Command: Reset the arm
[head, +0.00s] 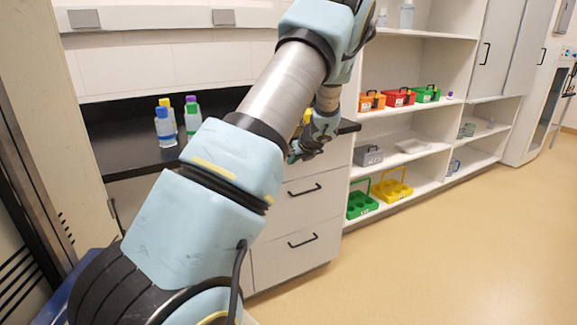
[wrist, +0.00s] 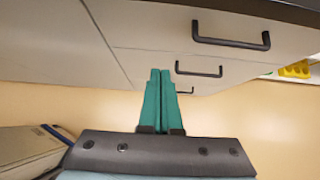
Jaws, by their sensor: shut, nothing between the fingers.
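My arm (head: 225,185) reaches up across the head view, from the lower left toward the drawer cabinet. My gripper (head: 292,157) shows small and partly hidden beyond the arm, in front of the drawers. In the wrist view my gripper (wrist: 160,72) has its two green fingers together, with nothing between them. The fingers point toward the drawer fronts and their dark handles, apparently without touching them.
Several capped bottles (head: 165,127) stand on the black counter (head: 125,150) at left. Shelves at right hold coloured carriers (head: 392,187) and toolbox-like bins (head: 398,97). The drawers (head: 300,225) are closed. The floor (head: 450,260) at right is clear.

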